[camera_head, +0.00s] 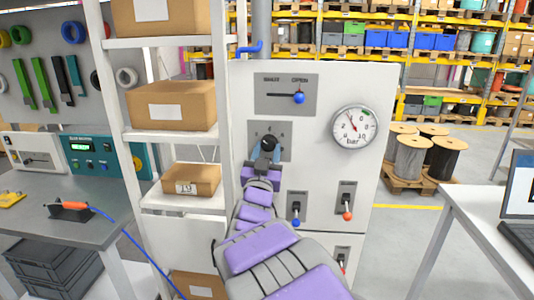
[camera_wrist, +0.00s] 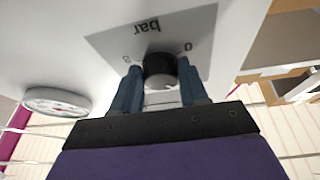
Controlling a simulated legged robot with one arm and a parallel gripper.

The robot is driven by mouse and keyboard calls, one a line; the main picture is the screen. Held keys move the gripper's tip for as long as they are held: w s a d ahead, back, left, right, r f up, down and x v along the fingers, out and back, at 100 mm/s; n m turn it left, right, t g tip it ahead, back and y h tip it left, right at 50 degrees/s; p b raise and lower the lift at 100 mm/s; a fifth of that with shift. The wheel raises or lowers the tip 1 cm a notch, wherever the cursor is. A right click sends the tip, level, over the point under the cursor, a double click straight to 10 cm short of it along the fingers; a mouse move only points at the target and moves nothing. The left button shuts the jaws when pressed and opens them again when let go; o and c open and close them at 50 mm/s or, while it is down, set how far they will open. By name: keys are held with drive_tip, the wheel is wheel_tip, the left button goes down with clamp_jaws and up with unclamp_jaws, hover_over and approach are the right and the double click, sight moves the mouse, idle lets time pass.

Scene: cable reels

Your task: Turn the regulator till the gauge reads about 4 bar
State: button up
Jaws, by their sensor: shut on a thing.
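The regulator is a black round knob (camera_wrist: 159,67) on a grey plate (camera_wrist: 195,35) marked "bar". In the head view the knob (camera_head: 269,144) sits on the white panel, left of the gauge. My gripper (camera_head: 265,157) reaches it from the front. In the wrist view my gripper (camera_wrist: 160,78) has its two blue fingers on either side of the knob, shut on it. The round gauge (camera_head: 354,128) has a white face marked "bar". Its thin needle points up and slightly left; the exact reading is too small to tell. The gauge (camera_wrist: 57,101) shows edge-on in the wrist view.
Above the knob is a slider plate with a blue-ended lever (camera_head: 299,97). Below are a blue-tipped switch (camera_head: 296,222) and a red-tipped switch (camera_head: 347,215). A shelf with cardboard boxes (camera_head: 171,105) stands close on the left, and a table with a laptop (camera_head: 518,195) on the right.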

drive_tip(key=shift+a+r, duration=0.1)
drive_tip(key=shift+r, duration=0.05)
idle(0.7)
drive_tip(key=o, duration=1)
drive_tip(key=shift+o, duration=0.2)
drive_tip(key=shift+s, duration=0.1)
drive_tip(key=v, duration=1.7)
drive_tip(key=shift+f, duration=0.35)
